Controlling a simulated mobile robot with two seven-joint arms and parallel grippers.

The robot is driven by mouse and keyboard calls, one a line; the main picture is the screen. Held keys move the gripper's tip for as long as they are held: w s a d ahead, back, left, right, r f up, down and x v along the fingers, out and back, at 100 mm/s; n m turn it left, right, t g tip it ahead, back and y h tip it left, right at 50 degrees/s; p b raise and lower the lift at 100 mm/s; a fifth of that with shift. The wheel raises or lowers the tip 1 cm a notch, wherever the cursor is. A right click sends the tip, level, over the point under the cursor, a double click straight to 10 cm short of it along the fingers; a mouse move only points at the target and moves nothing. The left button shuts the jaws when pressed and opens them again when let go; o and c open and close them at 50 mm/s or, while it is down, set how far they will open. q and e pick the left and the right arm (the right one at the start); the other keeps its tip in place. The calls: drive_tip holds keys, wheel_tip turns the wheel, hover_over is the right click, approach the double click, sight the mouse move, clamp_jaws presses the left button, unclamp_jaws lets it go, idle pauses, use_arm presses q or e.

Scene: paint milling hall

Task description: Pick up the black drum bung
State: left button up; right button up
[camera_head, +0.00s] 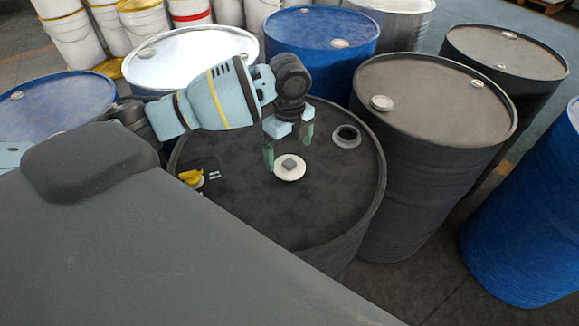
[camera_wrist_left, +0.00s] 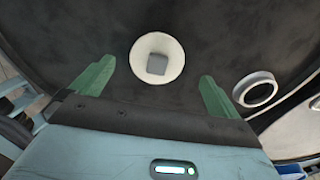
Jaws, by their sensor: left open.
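The drum bung (camera_head: 289,168) is a pale round disc with a dark grey square boss, lying flat on the lid of the black drum (camera_head: 245,220). It also shows in the left wrist view (camera_wrist_left: 173,48), between and just past the two green fingertips. My left gripper (camera_head: 288,147) is open and empty, its fingers pointing down over the lid beside the bung. No contact with the bung shows. A round opening with a pale rim (camera_head: 347,136) lies to the right of the bung on the same lid. My right gripper is out of view.
A yellow fitting (camera_head: 190,177) stands on the lid's left side. A dark grey drum (camera_head: 430,110) stands close on the right, with blue drums (camera_head: 320,35) and a white-topped drum (camera_head: 185,60) behind. White pails (camera_head: 75,35) stand at the back left.

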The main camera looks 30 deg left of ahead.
sight(290, 162)
use_arm(q)
drive_tip(key=f, duration=0.5)
drive_tip(key=shift+s+d, duration=0.2)
drive_tip(key=c, duration=1.1)
drive_tip(key=shift+r, duration=0.15)
